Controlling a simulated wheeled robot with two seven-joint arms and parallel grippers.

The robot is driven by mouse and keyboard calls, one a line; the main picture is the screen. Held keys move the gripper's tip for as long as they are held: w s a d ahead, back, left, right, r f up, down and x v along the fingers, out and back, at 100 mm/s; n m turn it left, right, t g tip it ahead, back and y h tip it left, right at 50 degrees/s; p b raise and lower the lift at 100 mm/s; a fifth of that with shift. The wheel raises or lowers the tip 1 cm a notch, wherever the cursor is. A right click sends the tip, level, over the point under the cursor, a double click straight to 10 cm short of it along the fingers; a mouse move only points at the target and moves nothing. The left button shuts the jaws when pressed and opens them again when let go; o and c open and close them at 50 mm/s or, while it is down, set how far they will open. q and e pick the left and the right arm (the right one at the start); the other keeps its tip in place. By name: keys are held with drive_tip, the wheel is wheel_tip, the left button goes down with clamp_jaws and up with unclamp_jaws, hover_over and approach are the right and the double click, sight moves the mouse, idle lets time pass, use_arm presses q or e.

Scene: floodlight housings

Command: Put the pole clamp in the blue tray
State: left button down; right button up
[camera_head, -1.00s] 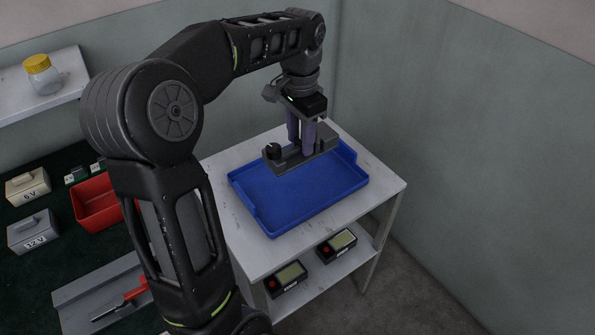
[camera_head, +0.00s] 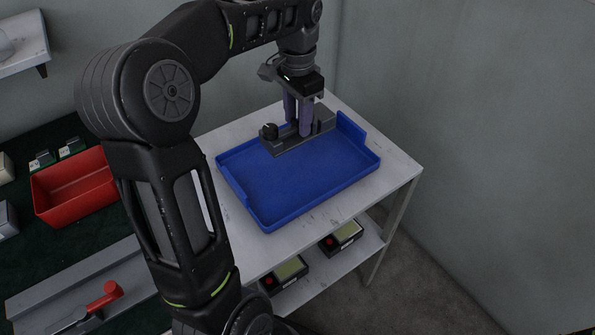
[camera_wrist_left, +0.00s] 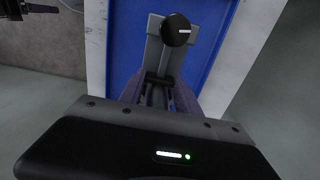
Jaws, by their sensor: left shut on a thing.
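The pole clamp is a grey block with a black knob (camera_head: 269,131). It lies level between the fingers of my left gripper (camera_head: 299,128), which is shut on it. The clamp is over the back part of the blue tray (camera_head: 300,190), inside its outline; whether it touches the tray floor I cannot tell. In the left wrist view, the clamp's grey body (camera_wrist_left: 153,55) and knob show ahead of the fingers, with the blue tray (camera_wrist_left: 125,45) behind them. The rest of the tray is empty. My right gripper is not in view.
The tray stands on a white shelf unit (camera_head: 385,185) with two dark devices with displays (camera_head: 341,237) on its lower shelf. At left, a dark green bench holds a red bin (camera_head: 75,190) and a red-handled tool (camera_head: 105,296). A grey wall is close behind.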

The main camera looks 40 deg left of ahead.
use_arm(q)
drive_tip(key=shift+f, duration=0.1)
hover_over(297, 165)
drive_tip(key=shift+w+f, duration=0.1)
drive_tip(key=shift+f, duration=3.05)
drive_tip(key=shift+f, duration=1.85)
drive_tip(key=shift+f, duration=0.1)
drive_tip(key=c, duration=0.9)
unclamp_jaws()
drive_tip(key=shift+o, duration=0.2)
wheel_tip(297, 165, up, 12)
drive_tip(key=shift+r, duration=0.1)
